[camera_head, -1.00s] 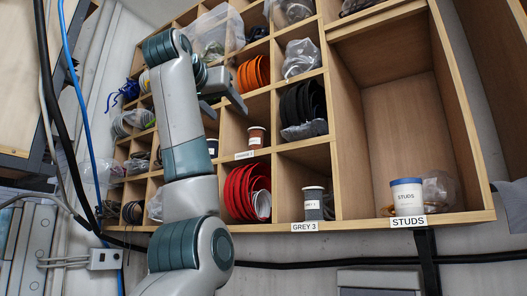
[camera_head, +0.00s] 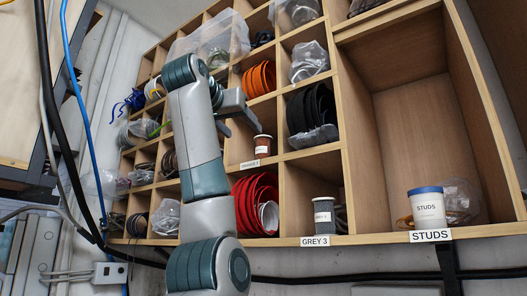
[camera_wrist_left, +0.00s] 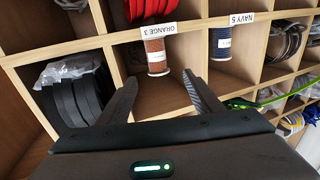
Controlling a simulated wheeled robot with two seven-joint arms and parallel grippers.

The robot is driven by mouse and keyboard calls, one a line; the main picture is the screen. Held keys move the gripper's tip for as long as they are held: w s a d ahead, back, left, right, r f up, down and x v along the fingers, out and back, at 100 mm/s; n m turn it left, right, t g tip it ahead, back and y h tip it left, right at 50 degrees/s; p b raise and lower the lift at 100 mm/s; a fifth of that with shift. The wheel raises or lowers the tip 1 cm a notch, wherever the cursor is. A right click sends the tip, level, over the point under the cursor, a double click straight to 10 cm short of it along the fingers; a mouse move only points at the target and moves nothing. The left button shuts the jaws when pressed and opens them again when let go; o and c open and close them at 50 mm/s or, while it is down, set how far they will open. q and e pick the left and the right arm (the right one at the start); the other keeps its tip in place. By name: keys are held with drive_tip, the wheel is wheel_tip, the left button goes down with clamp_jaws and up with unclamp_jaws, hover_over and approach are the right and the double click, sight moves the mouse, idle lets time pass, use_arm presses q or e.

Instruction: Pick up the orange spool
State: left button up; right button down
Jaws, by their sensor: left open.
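The orange spool (camera_head: 262,147), a small brownish-orange spool with a white label, stands in a shelf cubby above the "ORANGE 3" tag (camera_head: 250,163). It also shows in the left wrist view (camera_wrist_left: 156,60), turned over, beyond the gap between the fingertips. My left gripper (camera_head: 243,129) is open and empty at the front of that cubby, up and left of the spool in the head view. In the left wrist view its fingers (camera_wrist_left: 160,80) are spread apart, and no contact with the spool shows. My right gripper is not in view.
Wooden dividers surround the cubby. Red straps (camera_head: 257,200) fill the cubby below, and black straps (camera_head: 312,110) the one to the right. A grey spool (camera_head: 324,214) and a studs tub (camera_head: 428,207) stand lower right. A navy spool (camera_wrist_left: 220,44) is in the neighbouring cubby.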

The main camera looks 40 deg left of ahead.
sight(260, 144)
use_arm(q)
drive_tip(key=p+x, duration=0.5)
drive_tip(key=x, duration=0.4)
drive_tip(key=shift+w+a+r, duration=0.15)
drive_tip(key=shift+w, duration=0.25)
drive_tip(key=shift+w+a+p, duration=0.15)
drive_tip(key=shift+w+p, duration=0.2)
drive_tip(key=shift+p, duration=0.05)
drive_tip(key=shift+w, duration=0.1)
drive_tip(key=shift+w+a+p, duration=0.1)
drive_tip(key=shift+w+p, duration=0.75)
drive_tip(key=shift+p, duration=0.25)
drive_tip(key=shift+p+x, duration=0.8)
drive_tip(key=shift+x, duration=0.1)
drive_tip(key=shift+p+x, duration=0.4)
drive_tip(key=shift+x, duration=0.35)
